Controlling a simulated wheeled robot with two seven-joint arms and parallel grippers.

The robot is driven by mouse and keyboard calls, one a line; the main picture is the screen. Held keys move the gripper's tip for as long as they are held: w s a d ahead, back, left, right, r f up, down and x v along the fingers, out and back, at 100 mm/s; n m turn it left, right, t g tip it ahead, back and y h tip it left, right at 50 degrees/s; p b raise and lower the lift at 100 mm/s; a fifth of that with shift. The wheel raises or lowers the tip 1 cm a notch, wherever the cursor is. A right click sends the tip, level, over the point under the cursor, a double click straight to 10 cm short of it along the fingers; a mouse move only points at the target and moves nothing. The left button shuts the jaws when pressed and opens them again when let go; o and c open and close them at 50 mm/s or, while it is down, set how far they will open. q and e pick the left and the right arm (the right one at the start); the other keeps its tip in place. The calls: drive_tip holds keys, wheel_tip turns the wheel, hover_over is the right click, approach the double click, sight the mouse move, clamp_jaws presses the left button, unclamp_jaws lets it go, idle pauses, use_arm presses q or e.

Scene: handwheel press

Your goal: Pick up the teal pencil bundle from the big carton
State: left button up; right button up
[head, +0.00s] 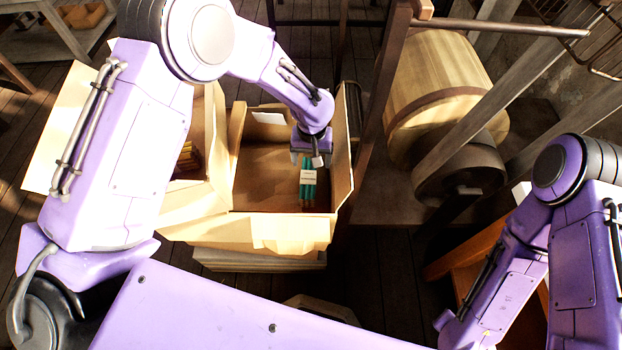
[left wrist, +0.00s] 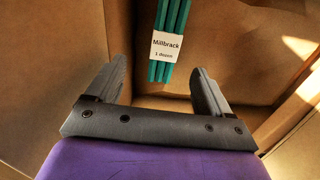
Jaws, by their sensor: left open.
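The teal pencil bundle (head: 307,189) lies in the right part of the big carton (head: 285,233), with a white paper label around it. In the left wrist view the teal pencil bundle (left wrist: 168,63) carries a label reading "Millbrack 1 dozen". My left gripper (head: 309,158) is inside the carton, just beyond the bundle in the head view. In the left wrist view my left gripper (left wrist: 160,82) is open and empty, with the bundle ahead of and between its fingers, not touching them. My right arm shows at the right edge of the head view; its gripper is out of view.
The carton's open flaps and walls surround my left gripper. A yellowish bundle (head: 188,157) lies in the left part, partly hidden by my arm. A large wooden drum (head: 440,85) and dark wooden posts stand to the right of the carton.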

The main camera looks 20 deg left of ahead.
sight(308, 177)
use_arm(q)
drive_tip(key=shift+w+f+b, duration=0.2)
drive_tip(key=shift+f+b, duration=0.4)
drive_tip(key=shift+f, duration=0.5)
drive_tip(key=f, duration=0.7)
drive_tip(key=a+f+p, duration=0.1)
drive_tip(key=f, duration=0.2)
drive_tip(key=shift+s+f, duration=0.1)
drive_tip(key=shift+f, duration=0.1)
drive_tip(key=c, duration=1.2)
drive_tip(key=shift+r, duration=0.15)
